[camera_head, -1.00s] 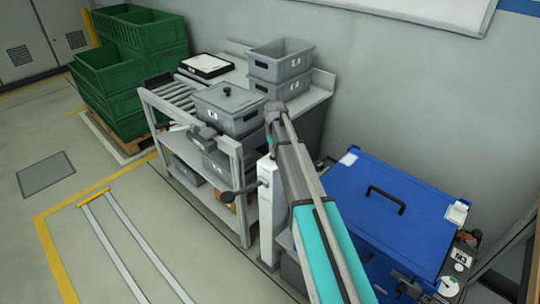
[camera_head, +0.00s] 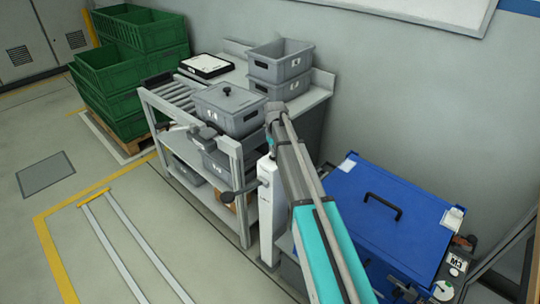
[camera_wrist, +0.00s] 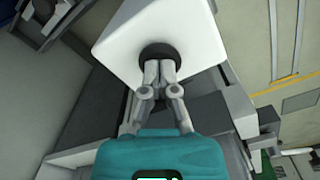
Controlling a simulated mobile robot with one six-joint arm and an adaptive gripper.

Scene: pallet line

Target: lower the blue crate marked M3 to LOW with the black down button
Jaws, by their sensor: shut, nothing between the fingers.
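The blue crate (camera_head: 375,205), with a black handle on its lid, stands at the lower right of the head view. A tag marked M3 (camera_head: 457,263) is beside its right edge. In the wrist view, the round black button (camera_wrist: 160,50) is on a white box face. My gripper (camera_wrist: 160,66) is shut and empty, with its fingertips at the button and seemingly against it. The fingers cover part of the button. A white post (camera_head: 270,215) stands left of the crate in the head view; my arm hides much of the area between them.
A grey workbench (camera_head: 310,97) with shelves and several grey bins stands left of the post. Green crates (camera_head: 150,30) are stacked at the back left.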

